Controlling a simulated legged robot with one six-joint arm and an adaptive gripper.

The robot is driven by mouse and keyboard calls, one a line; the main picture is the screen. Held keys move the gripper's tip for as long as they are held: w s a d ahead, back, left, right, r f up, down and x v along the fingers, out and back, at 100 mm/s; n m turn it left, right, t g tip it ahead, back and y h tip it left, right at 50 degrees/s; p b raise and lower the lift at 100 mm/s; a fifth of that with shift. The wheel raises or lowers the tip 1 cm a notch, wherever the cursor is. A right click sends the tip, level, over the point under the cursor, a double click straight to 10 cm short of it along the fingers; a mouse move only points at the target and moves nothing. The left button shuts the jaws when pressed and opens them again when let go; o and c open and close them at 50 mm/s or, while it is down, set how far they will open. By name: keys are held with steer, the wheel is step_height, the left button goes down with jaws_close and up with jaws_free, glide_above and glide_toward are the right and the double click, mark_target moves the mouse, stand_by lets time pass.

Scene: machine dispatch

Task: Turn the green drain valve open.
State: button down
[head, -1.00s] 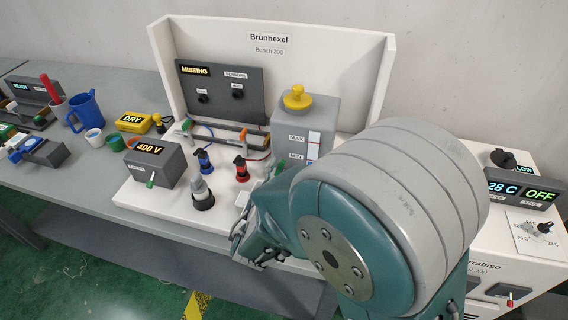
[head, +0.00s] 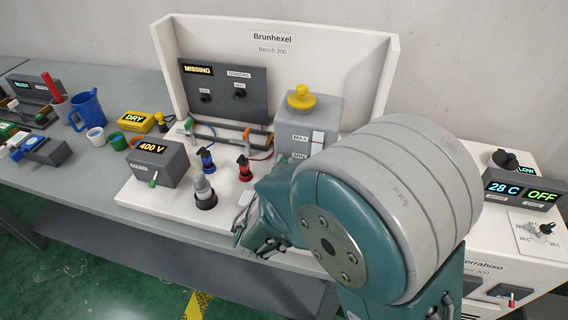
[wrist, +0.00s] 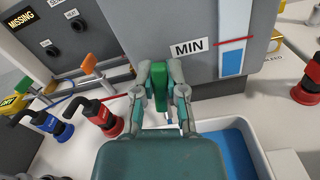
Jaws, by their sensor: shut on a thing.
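The green drain valve handle (wrist: 160,88) shows in the wrist view, low on the front of the grey tank (wrist: 205,100). It points roughly up and down in the picture. My gripper (wrist: 161,95) is shut on it, with one finger on each side. In the head view my gripper (head: 256,240) is at the front of the white bench, partly hidden by my arm. The green handle cannot be made out there. In the wrist view, blue shows in the sight glass (wrist: 232,62), below the red MIN line.
Red (wrist: 103,118) and blue (wrist: 52,124) valves stand left of my gripper. A yellow knob (head: 301,98) tops the tank.

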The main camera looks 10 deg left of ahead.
steer(key=n, duration=0.1)
steer(key=a+n, duration=0.1)
steer(key=n, duration=0.1)
stand_by(0.4)
steer(key=c, duration=0.7)
jaws_free()
steer(key=shift+w, duration=0.1)
steer(key=s, duration=0.4)
steer(key=s+a, duration=0.1)
steer(key=s, duration=0.7)
steer(key=shift+a, duration=0.4)
